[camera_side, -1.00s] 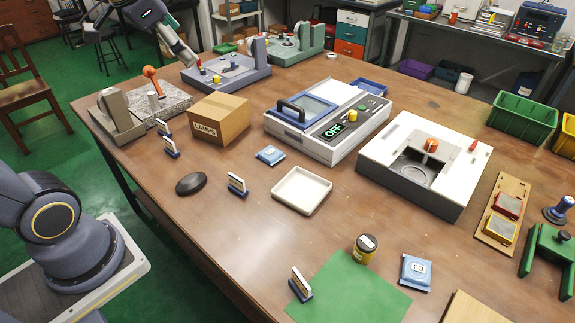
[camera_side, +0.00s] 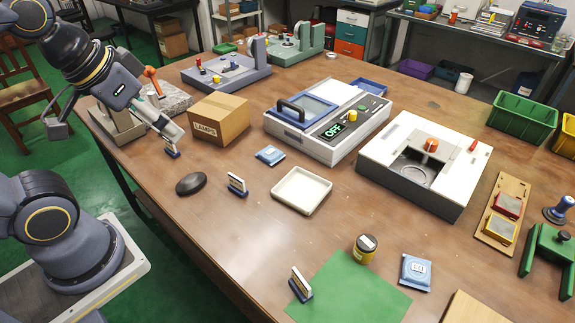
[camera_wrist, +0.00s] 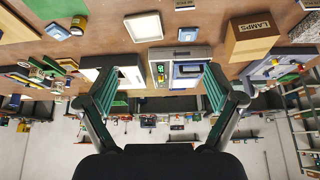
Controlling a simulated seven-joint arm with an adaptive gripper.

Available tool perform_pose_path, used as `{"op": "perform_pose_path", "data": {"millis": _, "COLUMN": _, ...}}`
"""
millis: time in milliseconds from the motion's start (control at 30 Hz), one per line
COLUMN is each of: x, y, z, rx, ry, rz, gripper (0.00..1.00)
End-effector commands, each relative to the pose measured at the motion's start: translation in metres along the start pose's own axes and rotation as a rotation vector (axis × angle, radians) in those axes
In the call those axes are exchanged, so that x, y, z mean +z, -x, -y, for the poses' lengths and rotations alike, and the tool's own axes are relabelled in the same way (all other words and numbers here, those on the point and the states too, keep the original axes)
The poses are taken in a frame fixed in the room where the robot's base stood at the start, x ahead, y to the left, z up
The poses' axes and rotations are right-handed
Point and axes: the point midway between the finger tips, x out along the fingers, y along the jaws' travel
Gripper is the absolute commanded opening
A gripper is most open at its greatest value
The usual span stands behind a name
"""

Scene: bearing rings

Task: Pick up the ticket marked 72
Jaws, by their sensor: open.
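Small white tickets stand upright in dark blue holders on the brown table. In the side view one ticket (camera_side: 171,147) is at the table's left part, one (camera_side: 237,184) is near the middle front, and one (camera_side: 301,284) is at the green mat's left corner. Their markings are too small to read, so I cannot tell which bears 72. My gripper (camera_side: 178,136) is close to the left ticket in the side view, above the table. In the wrist view my gripper (camera_wrist: 160,82) is open with nothing between its fingers.
A LAMPS box (camera_side: 218,119) stands just right of my gripper. A black oval object (camera_side: 190,184) and a white tray (camera_side: 301,191) lie nearer the front. The table's front edge is near.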

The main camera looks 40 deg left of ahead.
Motion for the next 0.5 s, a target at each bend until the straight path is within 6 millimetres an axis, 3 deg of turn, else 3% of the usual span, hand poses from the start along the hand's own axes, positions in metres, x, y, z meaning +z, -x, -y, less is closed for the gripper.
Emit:
{"op": "perform_pose_path", "data": {"millis": 100, "x": 0.000, "y": 0.001, "z": -0.002, "rx": 0.008, "ry": -0.089, "rz": 0.001, "gripper": 0.92}}
{"op": "perform_pose_path", "data": {"millis": 167, "x": -0.011, "y": 0.009, "z": -0.005, "rx": 0.024, "ry": -0.159, "rz": -0.028, "gripper": 0.92}}
{"op": "perform_pose_path", "data": {"millis": 333, "x": -0.080, "y": 0.037, "z": -0.006, "rx": 0.079, "ry": -0.342, "rz": -0.114, "gripper": 0.92}}
{"op": "perform_pose_path", "data": {"millis": 500, "x": -0.151, "y": 0.036, "z": 0.030, "rx": 0.086, "ry": -0.401, "rz": -0.139, "gripper": 0.92}}
